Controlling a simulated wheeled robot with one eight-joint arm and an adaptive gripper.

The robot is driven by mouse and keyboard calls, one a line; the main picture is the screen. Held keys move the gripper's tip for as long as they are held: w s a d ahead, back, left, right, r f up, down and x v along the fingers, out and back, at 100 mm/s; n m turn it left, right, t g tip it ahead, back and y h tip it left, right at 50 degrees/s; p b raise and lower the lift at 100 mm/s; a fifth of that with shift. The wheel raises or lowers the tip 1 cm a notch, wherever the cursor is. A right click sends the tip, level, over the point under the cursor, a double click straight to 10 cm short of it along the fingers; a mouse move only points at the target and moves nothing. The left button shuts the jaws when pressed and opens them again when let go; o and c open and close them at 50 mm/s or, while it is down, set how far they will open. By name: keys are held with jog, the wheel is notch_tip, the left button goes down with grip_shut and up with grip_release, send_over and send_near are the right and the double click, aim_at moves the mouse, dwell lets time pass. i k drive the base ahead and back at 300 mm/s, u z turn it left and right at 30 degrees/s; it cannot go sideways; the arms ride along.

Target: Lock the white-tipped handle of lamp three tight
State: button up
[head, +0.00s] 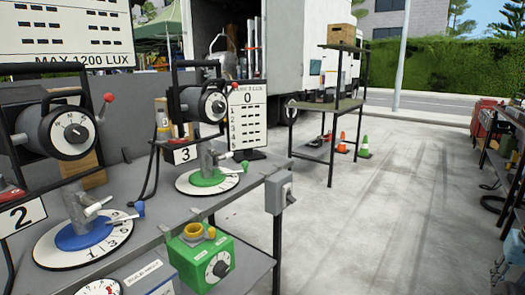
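Lamp three (203,103) stands upright on the grey bench, in a black yoke, with a "3" plate (185,154) beneath it. Its grey post (207,158) rises from a round white dial with a green centre (207,178). A white handle (224,155) sticks out to the right from the post. A second small lever (243,166) shows lower, near the dial's right edge; its tip colour is hard to tell. A red-tipped handle (234,86) is at the lamp's upper right. How tight any handle is cannot be seen. My gripper is not in view.
Lamp two (68,132) stands nearer at left, on a blue-centred dial (84,235). A green box (202,262) is on the lower shelf. A grey switch box (279,192) juts from the bench's right corner.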

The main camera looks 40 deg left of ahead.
aim_at(220, 156)
jog(key=z, duration=0.1)
jog(key=k, duration=0.8)
jog(key=u, duration=2.75)
jog(key=i, duration=0.2)
jog(key=u, duration=0.2)
